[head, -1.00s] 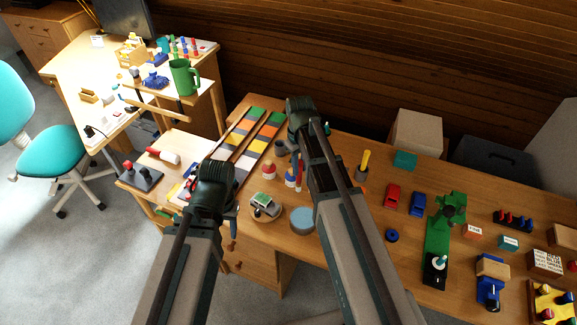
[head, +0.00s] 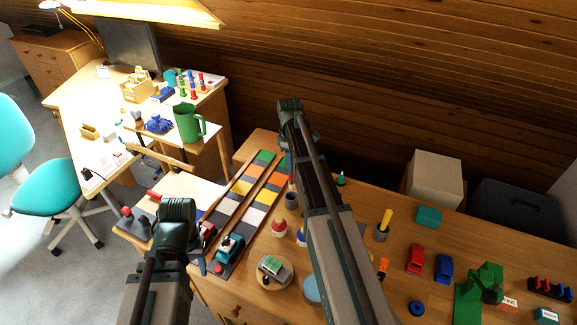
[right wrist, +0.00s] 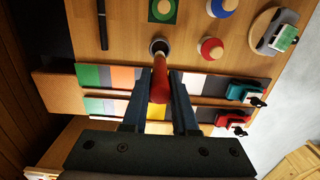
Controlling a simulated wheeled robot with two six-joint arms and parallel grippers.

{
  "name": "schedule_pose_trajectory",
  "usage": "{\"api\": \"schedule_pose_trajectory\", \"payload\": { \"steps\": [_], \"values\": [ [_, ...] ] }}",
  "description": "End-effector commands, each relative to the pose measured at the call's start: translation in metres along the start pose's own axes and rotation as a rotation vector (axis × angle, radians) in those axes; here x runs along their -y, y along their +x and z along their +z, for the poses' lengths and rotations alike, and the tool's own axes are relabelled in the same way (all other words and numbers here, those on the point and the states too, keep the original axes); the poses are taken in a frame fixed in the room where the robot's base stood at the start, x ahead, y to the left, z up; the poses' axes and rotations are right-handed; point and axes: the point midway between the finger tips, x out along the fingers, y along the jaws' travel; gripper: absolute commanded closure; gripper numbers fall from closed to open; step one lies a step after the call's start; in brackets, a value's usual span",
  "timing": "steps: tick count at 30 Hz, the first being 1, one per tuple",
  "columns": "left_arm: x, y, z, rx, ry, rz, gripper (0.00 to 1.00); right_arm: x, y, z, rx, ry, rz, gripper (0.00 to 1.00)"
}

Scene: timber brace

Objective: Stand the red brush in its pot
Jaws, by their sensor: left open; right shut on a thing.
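The red brush (right wrist: 160,82) is upright between the fingers of my right gripper (right wrist: 158,112), which is shut on it. Its far end points at the mouth of a small dark grey pot (right wrist: 159,46). I cannot tell whether the tip is inside the pot or just above it. In the head view the pot (head: 291,201) stands on the table beside the colour strips. My right gripper (head: 286,160) is above it there, mostly hidden by my own arm. My left gripper (head: 174,212) is open and empty, left of the strips.
Red-topped (head: 279,227) and blue (head: 301,238) paint pots stand near the grey pot. A round board with a toy car (head: 274,269) lies in front. A yellow brush (head: 386,217) stands in another pot to the right. Toy cars sit on the strips (head: 231,247).

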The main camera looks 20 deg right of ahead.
Motion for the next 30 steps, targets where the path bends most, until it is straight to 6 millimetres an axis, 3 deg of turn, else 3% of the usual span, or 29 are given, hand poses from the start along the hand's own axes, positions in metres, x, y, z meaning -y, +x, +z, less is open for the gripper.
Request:
{"api": "schedule_pose_trajectory", "payload": {
  "steps": [11,30],
  "values": [
    [-0.001,0.012,-0.001,0.0,0.0,0.0,0.5,0.0,0.012,-0.001,0.0,0.001,0.0,1.0],
    [-0.006,0.059,-0.004,0.0,-0.001,0.0,0.5,0.0,0.059,-0.003,0.0,0.001,0.0,1.0]
  ]
}}
